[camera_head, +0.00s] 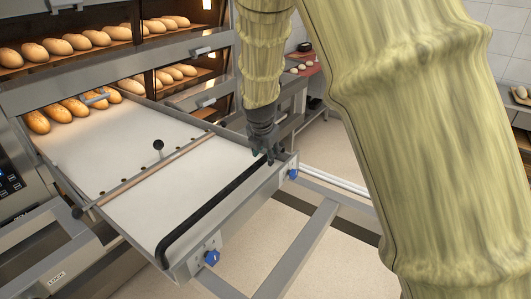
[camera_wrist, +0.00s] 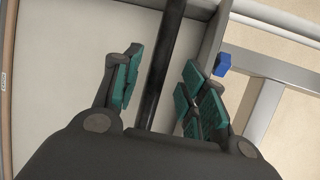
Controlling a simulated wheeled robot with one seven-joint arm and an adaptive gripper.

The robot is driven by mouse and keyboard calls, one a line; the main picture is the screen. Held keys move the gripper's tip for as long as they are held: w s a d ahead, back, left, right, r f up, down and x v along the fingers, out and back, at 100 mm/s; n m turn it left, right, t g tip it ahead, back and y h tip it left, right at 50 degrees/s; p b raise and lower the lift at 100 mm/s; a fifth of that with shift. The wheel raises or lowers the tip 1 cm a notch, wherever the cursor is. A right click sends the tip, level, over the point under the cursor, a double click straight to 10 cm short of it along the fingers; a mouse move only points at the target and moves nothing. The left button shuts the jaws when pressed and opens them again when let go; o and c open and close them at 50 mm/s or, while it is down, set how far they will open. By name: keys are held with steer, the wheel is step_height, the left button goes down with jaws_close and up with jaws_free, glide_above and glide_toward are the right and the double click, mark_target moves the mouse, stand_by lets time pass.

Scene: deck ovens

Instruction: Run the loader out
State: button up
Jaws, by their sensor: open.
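The loader (camera_head: 150,158) is a flat pale belt in a grey metal frame, reaching from the oven mouth towards the right front. A long black handle bar (camera_head: 210,210) runs along its front end, and it also shows in the wrist view (camera_wrist: 165,50). My gripper (camera_head: 266,157) is at the far right end of this bar. In the wrist view my gripper (camera_wrist: 158,88) is open, with green-padded fingers on either side of the bar. I cannot tell whether a finger touches it. A brown crossbar (camera_head: 150,172) spans the belt, with a black knob (camera_head: 158,145) near it.
Several loaves (camera_head: 75,107) lie in the open oven deck beyond the loader, with more loaves (camera_head: 70,42) on the deck above. Blue knobs (camera_head: 211,257) sit on the loader's front corners. Grey rails (camera_head: 297,250) extend over open floor in front.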

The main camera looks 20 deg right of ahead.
steer(key=shift+f, duration=0.2)
steer(key=shift+w+d+f, duration=0.15)
steer(key=shift+w+f, duration=0.5)
steer(key=shift+f, duration=0.15)
steer(key=shift+s+r, duration=0.2)
steer(key=shift+s, duration=0.1)
steer(key=shift+w+f, duration=0.1)
steer(key=shift+w, duration=0.05)
jaws_close()
